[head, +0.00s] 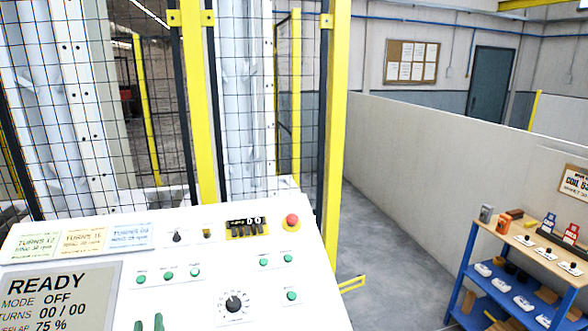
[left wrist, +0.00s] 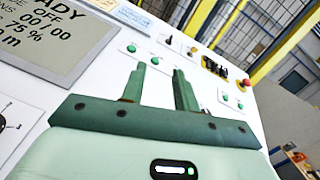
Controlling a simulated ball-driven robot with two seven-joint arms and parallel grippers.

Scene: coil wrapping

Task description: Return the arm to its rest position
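My left gripper (head: 148,324) shows only as two green fingertips at the bottom edge of the head view, over the white control console (head: 185,288). In the left wrist view the left gripper's (left wrist: 160,75) two fingers stand apart with nothing between them, and console surface shows behind them. Whether the fingertips touch the console I cannot tell. The console's display (head: 58,298) reads READY, MODE OFF, TURNS 00 / 00, 75 %. My right gripper is in neither view.
A mesh fence with yellow posts (head: 335,130) stands behind. A blue shelf (head: 520,283) with small items is at right. Grey floor (head: 385,240) between is clear.

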